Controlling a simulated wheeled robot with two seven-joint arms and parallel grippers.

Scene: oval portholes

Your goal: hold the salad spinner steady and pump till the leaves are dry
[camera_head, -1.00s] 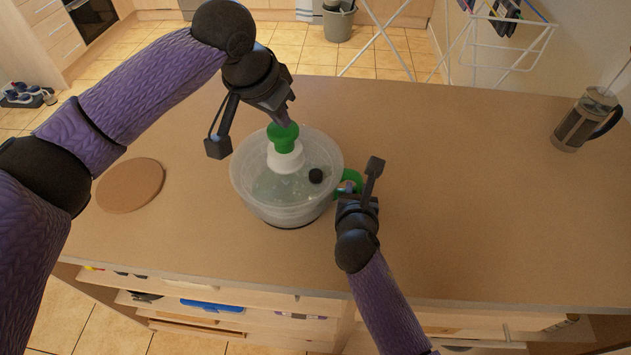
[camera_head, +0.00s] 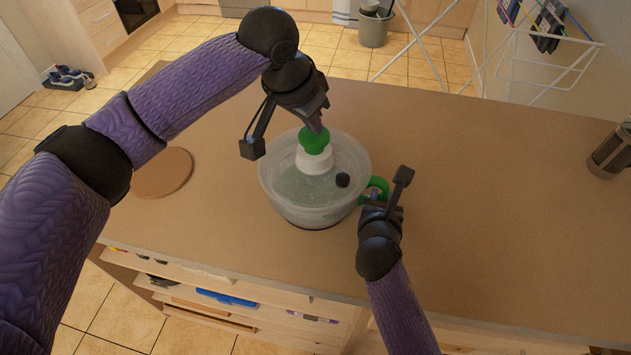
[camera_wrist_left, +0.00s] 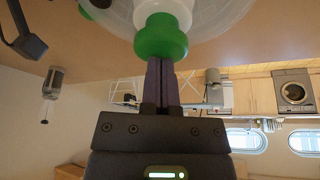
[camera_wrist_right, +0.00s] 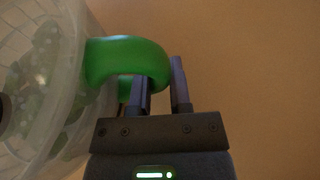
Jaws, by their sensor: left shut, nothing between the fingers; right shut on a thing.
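The salad spinner (camera_head: 290,206) is a clear bowl with a clear lid, upright on the counter. A white collar and green pump knob (camera_head: 314,140) rise from its lid, beside a small black button (camera_head: 342,180). My left gripper (camera_head: 318,128) is shut and empty, its fingertips at the top of the knob; the knob also shows in the left wrist view (camera_wrist_left: 161,38). My right gripper (camera_head: 372,200) is shut on the green side handle (camera_wrist_right: 125,62). Green leaves (camera_wrist_right: 40,60) show blurred through the bowl wall in the right wrist view.
A round brown board (camera_head: 162,173) lies on the counter (camera_head: 480,200) left of the spinner. A French press (camera_head: 610,152) stands at the far right. A drying rack (camera_head: 545,65) stands beyond the counter.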

